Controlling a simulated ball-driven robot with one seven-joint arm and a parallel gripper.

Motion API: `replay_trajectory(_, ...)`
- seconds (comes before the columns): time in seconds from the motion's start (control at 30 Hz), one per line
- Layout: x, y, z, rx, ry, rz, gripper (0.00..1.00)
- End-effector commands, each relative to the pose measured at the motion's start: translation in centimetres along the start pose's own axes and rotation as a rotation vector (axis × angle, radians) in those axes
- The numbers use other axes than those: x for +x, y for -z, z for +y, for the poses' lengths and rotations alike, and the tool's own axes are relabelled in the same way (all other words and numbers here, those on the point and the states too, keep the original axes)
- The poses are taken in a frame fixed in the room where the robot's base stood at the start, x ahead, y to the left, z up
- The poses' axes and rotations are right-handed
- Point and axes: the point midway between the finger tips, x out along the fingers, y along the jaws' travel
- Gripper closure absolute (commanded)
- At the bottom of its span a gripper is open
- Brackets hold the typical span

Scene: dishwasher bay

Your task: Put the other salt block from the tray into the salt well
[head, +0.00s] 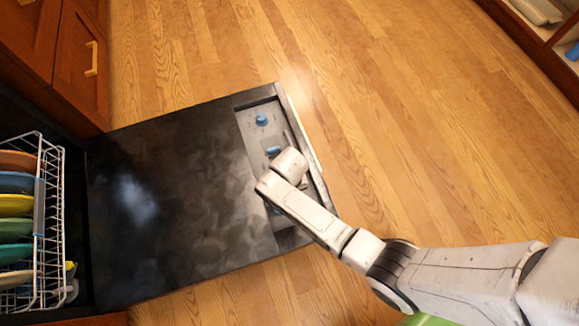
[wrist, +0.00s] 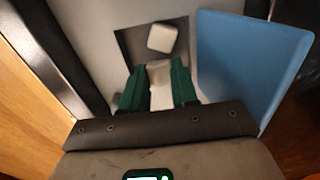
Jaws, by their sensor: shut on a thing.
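In the wrist view my gripper (wrist: 157,72) has two green fingers shut on a white salt block (wrist: 160,92). It is just in front of the salt well (wrist: 128,42), a dark square recess in a grey panel. Another white salt block (wrist: 162,38) lies tilted in the well. A blue lid (wrist: 250,62) stands open at the right of the well. I cannot tell whether the held block is over the well's edge or inside it. In the head view my wrist hides the fingers and the well. No tray can be made out clearly.
The open dishwasher door (head: 160,190) lies flat, with a grey panel (head: 250,135) at its outer end. Blue parts (head: 262,119) sit on that panel. A rack (head: 52,215) of coloured plates is at the left. The wooden floor (head: 400,140) is clear.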

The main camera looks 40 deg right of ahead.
Motion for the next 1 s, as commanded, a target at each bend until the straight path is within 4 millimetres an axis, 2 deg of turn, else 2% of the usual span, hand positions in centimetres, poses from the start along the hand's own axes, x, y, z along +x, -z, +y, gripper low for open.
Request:
replay_trajectory(0.17,0.0,-0.03,0.01,0.0,0.0,-0.001,1.0)
replay_trajectory(0.2,0.0,-0.03,0.01,0.0,0.0,-0.001,0.68)
replay_trajectory(0.47,0.01,-0.05,0.01,0.0,0.0,-0.001,0.43)
replay_trajectory(1.0,0.03,-0.07,0.01,0.0,0.0,-0.002,0.42)
